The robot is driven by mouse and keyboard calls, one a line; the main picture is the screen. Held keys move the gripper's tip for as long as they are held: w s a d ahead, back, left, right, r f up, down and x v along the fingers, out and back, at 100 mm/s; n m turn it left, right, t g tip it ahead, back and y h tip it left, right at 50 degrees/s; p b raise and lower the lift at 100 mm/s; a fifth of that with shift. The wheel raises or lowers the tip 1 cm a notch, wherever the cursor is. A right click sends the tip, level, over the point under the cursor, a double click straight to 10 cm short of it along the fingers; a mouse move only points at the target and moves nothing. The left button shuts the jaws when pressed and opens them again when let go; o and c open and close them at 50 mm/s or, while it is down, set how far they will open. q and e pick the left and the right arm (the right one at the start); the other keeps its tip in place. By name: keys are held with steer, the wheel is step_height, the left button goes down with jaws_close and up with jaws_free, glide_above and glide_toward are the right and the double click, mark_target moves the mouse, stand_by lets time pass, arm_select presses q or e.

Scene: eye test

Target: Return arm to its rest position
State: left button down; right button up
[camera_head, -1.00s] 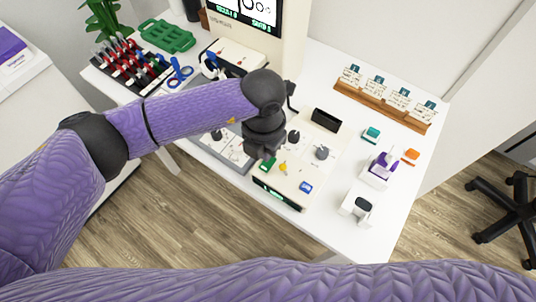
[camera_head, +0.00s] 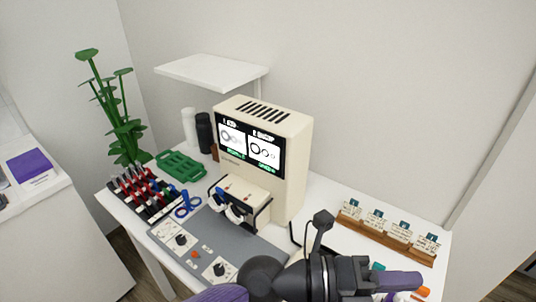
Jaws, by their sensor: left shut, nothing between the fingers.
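My left arm comes in from the bottom edge in the head view. Its dark wrist and left gripper (camera_head: 362,279) lie low in the picture, right of the middle, pointing right over the table's near part. The gripper is shut with nothing seen in it. A purple shape at its far end is partly covered, and I cannot tell what it is. My right gripper is not in view.
The cream machine with a screen (camera_head: 292,150) stands behind the gripper. A wooden card rack (camera_head: 385,236) is close by on the right. A grey panel with knobs (camera_head: 200,248), a rack of red-handled tools (camera_head: 143,190) and a green tray (camera_head: 181,166) lie left.

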arm_select(q)
steer(key=w+a+r+n+t+y, duration=0.2)
steer(key=w+a+n+t+y, duration=0.3)
steer(key=n+t, duration=0.55)
steer(key=w+a+r+n+t+y, duration=0.1)
steer(key=w+a+n+t+y, duration=0.1)
steer(key=w+a+n+t, duration=0.55)
steer(key=s+a+f+n+g+y, duration=0.1)
steer(key=s+a+f+n+y, duration=0.1)
steer(key=a+f+n+y, duration=1.1)
steer(key=s+a+f+n+g+h, duration=0.1)
steer(key=s+a+f+n+g, duration=0.2)
steer(key=s+f+g, duration=0.45)
steer(key=s+a+f+n+g, duration=0.2)
steer(key=s+g, duration=0.2)
steer(key=s, duration=0.6)
steer(key=s+f+g, duration=0.1)
steer(key=s+f, duration=0.1)
steer(key=f, duration=0.8)
steer(key=s+f+g, duration=0.2)
steer(key=f, duration=0.8)
steer(key=s+a+f, duration=0.3)
steer(key=s+f, duration=0.5)
steer(key=s, duration=0.4)
steer(key=shift+s+a+f+m, duration=0.25)
steer(key=shift+s+f+m, duration=0.05)
steer(key=shift+s+f, duration=0.1)
